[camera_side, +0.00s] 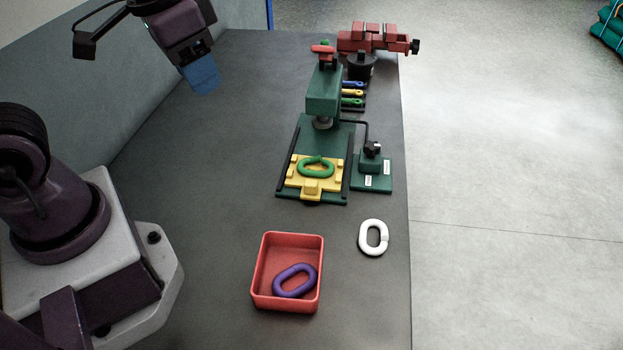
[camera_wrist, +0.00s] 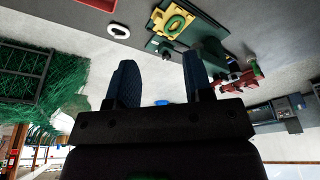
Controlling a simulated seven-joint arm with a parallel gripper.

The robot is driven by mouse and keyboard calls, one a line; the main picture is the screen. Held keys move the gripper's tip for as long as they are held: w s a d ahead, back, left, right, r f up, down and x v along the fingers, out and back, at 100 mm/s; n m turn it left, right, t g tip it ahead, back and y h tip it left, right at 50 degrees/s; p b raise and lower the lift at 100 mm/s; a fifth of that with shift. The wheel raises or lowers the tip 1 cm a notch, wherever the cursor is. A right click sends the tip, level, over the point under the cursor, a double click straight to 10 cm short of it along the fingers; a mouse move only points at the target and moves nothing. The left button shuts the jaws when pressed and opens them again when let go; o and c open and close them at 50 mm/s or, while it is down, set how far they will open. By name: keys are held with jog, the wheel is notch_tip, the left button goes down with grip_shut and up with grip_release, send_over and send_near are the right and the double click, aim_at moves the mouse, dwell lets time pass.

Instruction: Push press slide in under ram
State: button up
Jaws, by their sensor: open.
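The yellow press slide (camera_side: 312,193) sits at the front of the green press base, between two dark rails, and carries a green link (camera_side: 316,167). The press ram (camera_side: 322,122) hangs from the green press head (camera_side: 322,95), behind the slide. The slide also shows in the wrist view (camera_wrist: 168,32), with the green link (camera_wrist: 174,24) on it. My gripper (camera_side: 205,80) is high at the upper left in the side view, well away from the press. In the wrist view its two blue fingers (camera_wrist: 160,80) stand apart with nothing between them.
A red tray (camera_side: 262,292) holding a purple link (camera_side: 294,281) stands in front of the press. A white link (camera_side: 373,237) lies right of it. A green block with a black knob (camera_side: 371,165) stands beside the press. A red vise (camera_side: 372,38) is behind.

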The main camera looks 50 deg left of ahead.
jog(key=w+f+m+g, duration=0.2)
jog(key=w+f, duration=0.4)
jog(key=w, duration=0.1)
jog(key=m, duration=0.7)
send_over(311, 182)
notch_tip(311, 182, down, 10)
jog(key=shift+g, duration=0.4)
notch_tip(311, 182, down, 12)
jog(key=shift+f, duration=0.25)
